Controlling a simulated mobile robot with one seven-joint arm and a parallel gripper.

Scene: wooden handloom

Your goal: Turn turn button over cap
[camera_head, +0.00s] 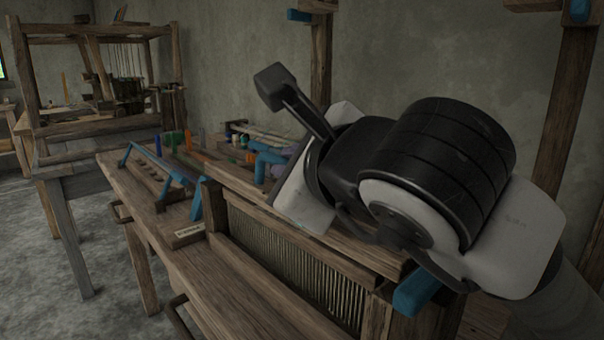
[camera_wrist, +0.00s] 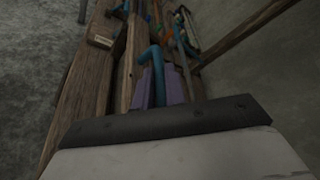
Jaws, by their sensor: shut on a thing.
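My gripper (camera_wrist: 159,88) shows in the wrist view as two purple fingers low in the middle. A blue bent piece (camera_wrist: 155,53) lies between them, and they are closed on it. I cannot tell for certain whether this piece is the turn button. In the head view my dark wrist and pale housing hide most of the gripper. Only a bit of purple finger (camera_head: 292,149) shows beside the blue piece (camera_head: 268,160), above the loom's wooden frame. I cannot make out a cap under it.
The loom's wooden beam and reed (camera_head: 295,270) stand in front. A blue bracket (camera_head: 165,168) and a small labelled block (camera_head: 187,234) lie to the left. Several coloured spools (camera_head: 180,140) stand behind. Wooden posts (camera_head: 320,60) rise at the back. Another loom (camera_head: 95,85) stands far left.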

